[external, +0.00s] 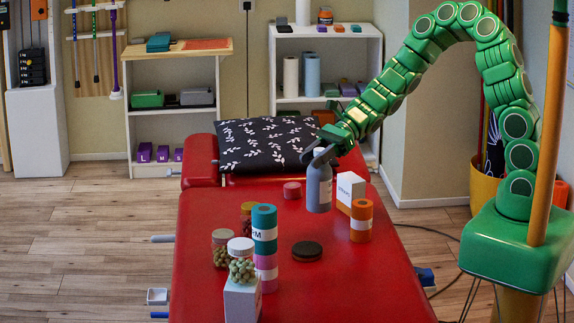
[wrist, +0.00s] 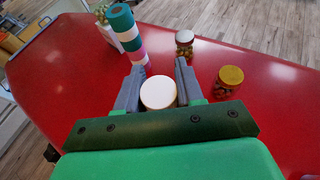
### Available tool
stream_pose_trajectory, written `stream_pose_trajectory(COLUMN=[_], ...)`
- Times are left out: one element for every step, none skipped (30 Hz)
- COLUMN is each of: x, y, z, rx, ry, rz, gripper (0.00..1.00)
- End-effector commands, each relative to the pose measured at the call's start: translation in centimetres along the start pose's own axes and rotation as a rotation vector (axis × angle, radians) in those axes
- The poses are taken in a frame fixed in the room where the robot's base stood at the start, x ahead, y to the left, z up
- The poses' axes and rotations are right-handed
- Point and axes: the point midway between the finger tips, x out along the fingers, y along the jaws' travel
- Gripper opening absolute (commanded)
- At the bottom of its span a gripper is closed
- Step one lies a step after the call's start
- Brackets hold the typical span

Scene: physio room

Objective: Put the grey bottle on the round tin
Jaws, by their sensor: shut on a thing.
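The grey bottle (external: 319,188) is upright in my gripper (external: 320,156), held near its top over the right half of the red table. I cannot tell whether its base touches the table. In the wrist view its white cap (wrist: 158,92) sits between the two grey fingers of my gripper (wrist: 158,84). A dark, flat, round thing (external: 307,251), which looks like the round tin, lies on the table nearer the external camera than the bottle, with nothing on it. In the wrist view the tin does not show.
A white box (external: 350,187) and an orange roll (external: 361,221) stand close right of the bottle. A low red roll (external: 292,190) is left of it. Jars (external: 221,250) and a teal-topped stack of rolls (external: 264,230) stand left of the tin. A patterned pillow (external: 265,143) lies behind.

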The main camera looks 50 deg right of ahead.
Motion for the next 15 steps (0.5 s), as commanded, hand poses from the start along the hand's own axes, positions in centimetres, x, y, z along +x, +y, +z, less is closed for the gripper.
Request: stream_pose_trajectory(x=[1.1, 1.6, 2.3, 2.8, 3.2, 3.8, 4.1, 4.4, 4.8, 5.1, 5.3, 5.5, 5.7, 5.8, 6.0], y=[0.5, 0.7, 1.1, 1.3, 1.6, 1.8, 1.9, 2.1, 2.3, 2.5, 2.6, 2.8, 2.9, 3.0, 3.1], z=[0.3, 0.6, 0.8, 1.0, 1.1, 1.3, 1.5, 1.6, 1.8, 1.9, 2.0, 2.1, 2.2, 2.2, 2.1], rx=[-0.015, -0.020, -0.027, -0.032, -0.038, -0.046, -0.050, -0.054, -0.058, -0.062, -0.064, -0.067, -0.069, -0.070, -0.071], ry=[0.002, 0.000, -0.002, -0.001, -0.001, 0.000, 0.000, 0.000, -0.001, -0.001, -0.002, -0.002, -0.003, -0.003, -0.003], rz=[0.027, 0.042, 0.062, 0.075, 0.087, 0.102, 0.111, 0.120, 0.132, 0.139, 0.146, 0.154, 0.158, 0.162, 0.166], gripper=[0.00, 0.00, 0.00, 0.00, 0.00, 0.00, 0.00, 0.00, 0.00, 0.00, 0.00, 0.00, 0.00, 0.00, 0.00])
